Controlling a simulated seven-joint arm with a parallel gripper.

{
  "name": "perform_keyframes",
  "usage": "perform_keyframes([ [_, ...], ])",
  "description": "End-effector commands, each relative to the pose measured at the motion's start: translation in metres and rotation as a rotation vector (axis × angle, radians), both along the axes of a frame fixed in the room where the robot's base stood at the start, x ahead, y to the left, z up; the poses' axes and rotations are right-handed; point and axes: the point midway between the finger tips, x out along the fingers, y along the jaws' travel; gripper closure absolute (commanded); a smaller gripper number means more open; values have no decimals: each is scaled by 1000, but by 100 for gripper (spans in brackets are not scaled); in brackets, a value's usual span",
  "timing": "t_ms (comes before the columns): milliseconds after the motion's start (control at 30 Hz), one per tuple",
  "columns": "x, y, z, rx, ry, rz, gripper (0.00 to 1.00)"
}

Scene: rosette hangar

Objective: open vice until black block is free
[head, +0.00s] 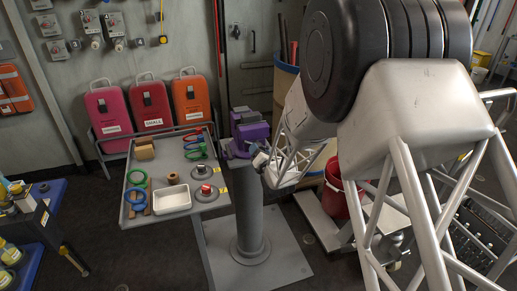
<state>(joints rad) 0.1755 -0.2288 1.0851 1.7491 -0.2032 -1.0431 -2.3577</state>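A purple vice (251,137) stands on top of a grey pedestal (250,205), left of my arm. The black block cannot be made out at this size; the jaws of the vice are not clearly seen. The end of my arm with my gripper (261,161) is at the lower right side of the vice, very close to it. Whether it touches the vice or its handle cannot be told. The fingers are too small to show whether they are open or shut.
A grey tray table (131,212) left of the pedestal holds a white tray (172,200), coloured rings and small parts. Pink and red cases (153,103) stand behind it. A red bucket (336,190) and a barrel (286,90) are to the right.

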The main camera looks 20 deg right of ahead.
Motion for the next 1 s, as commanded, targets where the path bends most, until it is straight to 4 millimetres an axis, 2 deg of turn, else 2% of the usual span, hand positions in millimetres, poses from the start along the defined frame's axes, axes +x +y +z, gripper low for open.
perform_keyframes([
  [700,-50,0,1,0,-1,0,38],
  [1000,-59,0,0,0,0,0,38],
])
